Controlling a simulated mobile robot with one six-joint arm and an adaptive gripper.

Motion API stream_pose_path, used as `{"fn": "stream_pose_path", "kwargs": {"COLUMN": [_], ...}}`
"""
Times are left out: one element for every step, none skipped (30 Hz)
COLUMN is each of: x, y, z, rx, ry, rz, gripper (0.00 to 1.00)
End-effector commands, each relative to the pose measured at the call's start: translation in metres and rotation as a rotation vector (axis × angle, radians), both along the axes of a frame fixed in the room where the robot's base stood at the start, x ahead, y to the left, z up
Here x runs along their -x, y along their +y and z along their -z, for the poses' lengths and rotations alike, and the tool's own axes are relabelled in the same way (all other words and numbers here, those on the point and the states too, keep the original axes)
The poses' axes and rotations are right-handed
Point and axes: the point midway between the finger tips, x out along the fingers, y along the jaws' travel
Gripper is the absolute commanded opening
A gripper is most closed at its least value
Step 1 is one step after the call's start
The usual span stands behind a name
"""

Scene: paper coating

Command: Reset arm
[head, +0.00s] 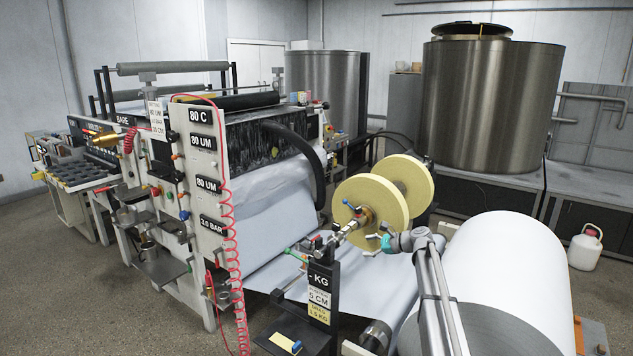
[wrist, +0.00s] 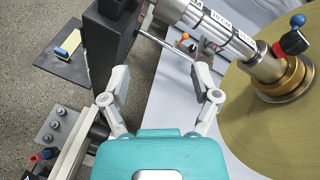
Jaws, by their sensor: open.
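My gripper (head: 370,242), with a teal body, is in the middle right of the head view, in front of the pale yellow discs (head: 372,207) of a reel. In the wrist view my gripper (wrist: 162,84) has its two grey fingers spread apart with nothing between them. A marked metal shaft (wrist: 215,22) runs above the fingers to a brass collar (wrist: 284,78) on the yellow disc (wrist: 258,128). In the head view the fingers are small, and I cannot tell their exact distance from the shaft.
A black post (head: 319,275) with "KG" and "5 CM" labels stands left of my gripper. A white paper roll (head: 505,280) is at right. The coating machine (head: 205,165), with a coiled red hose (head: 229,240), is at left. Open floor (head: 110,310) shows at front left.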

Motion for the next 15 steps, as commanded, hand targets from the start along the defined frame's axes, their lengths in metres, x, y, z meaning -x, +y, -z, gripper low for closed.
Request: {"fn": "stream_pose_path", "kwargs": {"x": [0.034,0.047,0.065,0.079,0.092,0.110,0.124,0.138,0.156,0.170,0.184,0.202,0.216,0.230,0.249], "y": [0.014,0.020,0.027,0.031,0.035,0.040,0.043,0.046,0.049,0.051,0.052,0.054,0.054,0.054,0.054], "z": [0.002,0.006,0.011,0.015,0.019,0.023,0.027,0.030,0.034,0.037,0.039,0.042,0.045,0.046,0.049], "rx": [0.081,0.132,0.201,0.251,0.300,0.366,0.414,0.460,0.522,0.568,0.612,0.670,0.712,0.754,0.808], "ry": [-0.030,-0.051,-0.077,-0.097,-0.116,-0.140,-0.159,-0.176,-0.199,-0.215,-0.231,-0.251,-0.266,-0.279,-0.297], "rz": [-0.048,-0.077,-0.119,-0.153,-0.187,-0.233,-0.270,-0.308,-0.360,-0.399,-0.440,-0.497,-0.540,-0.582,-0.644], "gripper": [0.79,0.79,0.79,0.79,0.79,0.79,0.79,0.79,0.79,0.79,0.79,0.79,0.79,0.79,0.79]}}
